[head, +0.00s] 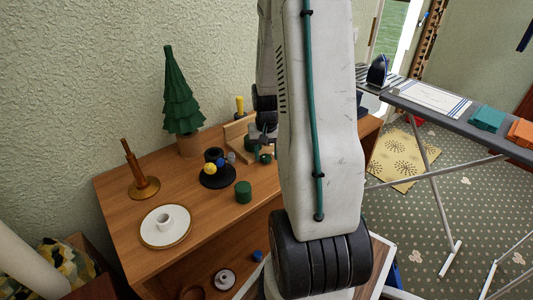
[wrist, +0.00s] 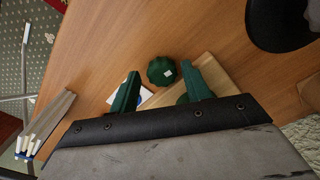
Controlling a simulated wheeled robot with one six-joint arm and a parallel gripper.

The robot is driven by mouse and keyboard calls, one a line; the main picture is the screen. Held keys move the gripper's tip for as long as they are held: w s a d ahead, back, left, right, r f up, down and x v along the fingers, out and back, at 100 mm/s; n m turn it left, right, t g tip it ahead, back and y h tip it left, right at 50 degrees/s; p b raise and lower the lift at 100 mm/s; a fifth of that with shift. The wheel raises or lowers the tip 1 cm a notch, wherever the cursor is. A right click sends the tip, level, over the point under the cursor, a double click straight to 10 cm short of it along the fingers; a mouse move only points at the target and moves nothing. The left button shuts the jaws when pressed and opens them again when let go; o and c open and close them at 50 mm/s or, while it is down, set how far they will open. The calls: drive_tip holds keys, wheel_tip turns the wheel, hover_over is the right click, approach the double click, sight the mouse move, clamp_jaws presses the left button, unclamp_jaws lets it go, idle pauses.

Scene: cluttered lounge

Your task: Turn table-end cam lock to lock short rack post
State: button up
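A faceted dark green knob (wrist: 162,70) with a small white mark shows in the wrist view, close to the end of a light wooden base (wrist: 222,78); it appears to be the cam lock. My gripper (wrist: 160,92) has its two green fingers apart, one to either side of the line to the knob, with nothing between the tips. The knob lies just beyond the tips, apart from them. In the head view the wooden rack (head: 232,131) stands at the back of the table, with a yellow-topped post (head: 240,105). My gripper (head: 265,138) and arm partly hide it.
On the table (head: 120,190) stand a green tree (head: 182,95), a candlestick (head: 143,180), a plate (head: 150,237) with a cup, a black round base (head: 217,181) with colored balls, and a green cylinder (head: 243,191). The wall is close behind. An ironing board (head: 450,119) stands right.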

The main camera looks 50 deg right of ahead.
sight(266, 156)
drive_tip(key=shift+w, duration=0.15)
idle(0.3)
drive_tip(key=n, duration=0.3)
drive_tip(key=shift+a, duration=0.1)
drive_tip(key=n, duration=0.2)
drive_tip(key=shift+n, duration=0.6)
wheel_tip(266, 156, up, 8)
drive_tip(key=shift+f, duration=0.1)
drive_tip(key=s+a+r, duration=0.2)
drive_tip(key=a+r, duration=0.5)
drive_tip(key=a, duration=0.3)
drive_tip(key=s+a+r, duration=0.2)
drive_tip(key=a+r, duration=0.5)
drive_tip(key=a, duration=0.3)
drive_tip(key=shift+a+n+t, duration=0.25)
drive_tip(key=shift+n+t, duration=0.05)
drive_tip(key=shift+n, duration=0.1)
drive_tip(key=shift+s+f, duration=0.1)
drive_tip(key=shift+s, duration=0.05)
